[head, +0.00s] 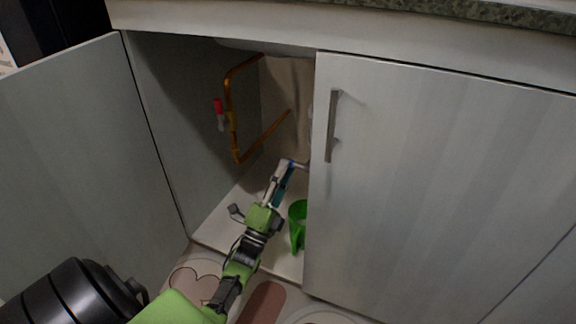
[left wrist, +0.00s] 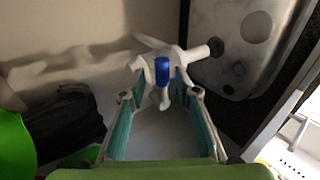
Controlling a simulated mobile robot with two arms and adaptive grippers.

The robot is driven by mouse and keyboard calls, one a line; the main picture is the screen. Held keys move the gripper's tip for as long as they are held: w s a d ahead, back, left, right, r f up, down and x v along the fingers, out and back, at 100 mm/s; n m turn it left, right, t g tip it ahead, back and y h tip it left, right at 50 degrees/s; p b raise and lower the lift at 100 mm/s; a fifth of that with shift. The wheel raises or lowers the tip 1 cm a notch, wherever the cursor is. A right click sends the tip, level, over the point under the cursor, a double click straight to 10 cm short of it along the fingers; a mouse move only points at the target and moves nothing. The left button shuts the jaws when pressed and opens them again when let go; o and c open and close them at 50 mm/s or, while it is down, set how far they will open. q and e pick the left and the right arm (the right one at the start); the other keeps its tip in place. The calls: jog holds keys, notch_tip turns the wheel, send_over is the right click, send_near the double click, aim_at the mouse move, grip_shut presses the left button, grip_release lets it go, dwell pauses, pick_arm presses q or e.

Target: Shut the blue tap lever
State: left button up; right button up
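The blue tap lever (left wrist: 161,70) shows in the left wrist view as a short blue piece on a white pipe fitting (left wrist: 180,57). My left gripper (left wrist: 160,95) is open, with one teal-padded finger on each side of the lever and fitting. I cannot tell whether either finger touches them. In the head view my left gripper (head: 288,168) reaches into the open cabinet, near the edge of the closed right door. The lever cannot be made out clearly there. My right gripper is not in view.
An orange pipe (head: 231,95) with a red lever (head: 218,106) runs along the cabinet's left wall. The left door (head: 85,150) is open; the right door (head: 430,190) is closed.

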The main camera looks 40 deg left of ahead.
pick_arm(q)
jog(key=v, duration=0.9)
jog(key=shift+s+f, duration=0.15)
jog(key=shift+s, duration=0.05)
